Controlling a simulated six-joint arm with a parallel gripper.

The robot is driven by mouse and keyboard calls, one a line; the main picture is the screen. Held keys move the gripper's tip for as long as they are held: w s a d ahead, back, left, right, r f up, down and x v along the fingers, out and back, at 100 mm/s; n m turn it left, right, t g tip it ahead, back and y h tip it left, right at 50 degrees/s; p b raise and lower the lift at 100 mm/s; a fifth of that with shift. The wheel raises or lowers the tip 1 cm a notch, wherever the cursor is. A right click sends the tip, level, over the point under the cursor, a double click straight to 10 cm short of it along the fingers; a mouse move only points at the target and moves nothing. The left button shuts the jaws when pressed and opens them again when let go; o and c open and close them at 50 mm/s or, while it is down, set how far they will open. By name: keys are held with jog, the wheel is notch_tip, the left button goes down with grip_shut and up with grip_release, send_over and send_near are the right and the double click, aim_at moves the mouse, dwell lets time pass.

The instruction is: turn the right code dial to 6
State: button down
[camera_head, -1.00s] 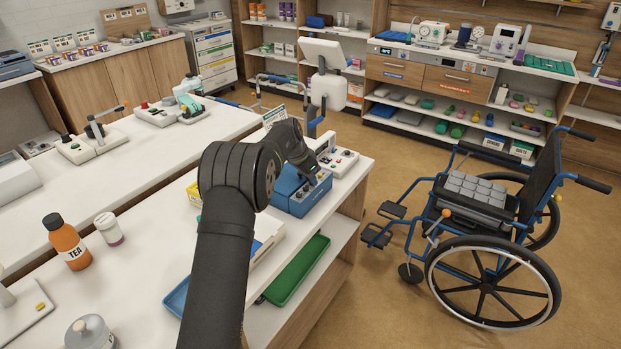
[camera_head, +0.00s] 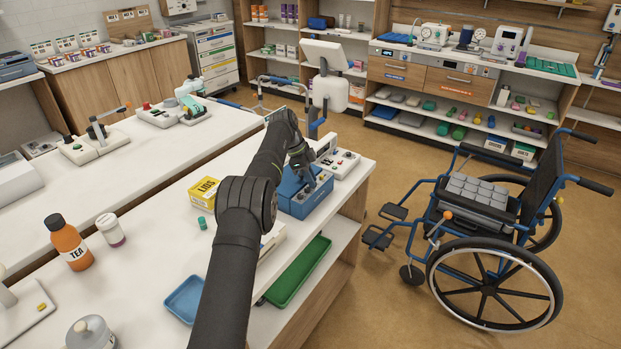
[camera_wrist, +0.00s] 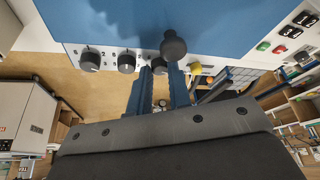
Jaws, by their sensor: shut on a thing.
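The blue code box (camera_head: 316,199) stands near the right edge of the white counter. In the wrist view its blue face (camera_wrist: 110,20) fills the top, with a pale strip holding a row of black dials. The left dial (camera_wrist: 90,61) and middle dial (camera_wrist: 127,61) are clear of my gripper. My gripper (camera_wrist: 160,72) is shut on the right dial (camera_wrist: 159,66), which shows only partly between the fingertips. I cannot read its number. A round black knob (camera_wrist: 173,45) partly covers the spot. In the head view my gripper (camera_head: 309,178) is at the box.
A yellow button (camera_wrist: 195,69) sits just right of my fingers. A white panel with coloured buttons (camera_head: 340,162) stands behind the box. The wheelchair (camera_head: 480,220) stands apart at right.

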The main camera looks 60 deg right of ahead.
jog(key=shift+m, duration=0.3)
dwell(0.4)
jog(key=c, duration=1.6)
grip_release()
jog(key=shift+r, duration=0.1)
notch_tip(320, 180, up, 4)
jog(key=s+a+r, duration=0.1)
jog(key=s+r, duration=0.5)
jog(key=s, duration=0.5)
jog(key=shift+s+a+r, duration=0.15)
jog(key=shift+s+r, duration=0.15)
jog(key=shift+r, duration=0.05)
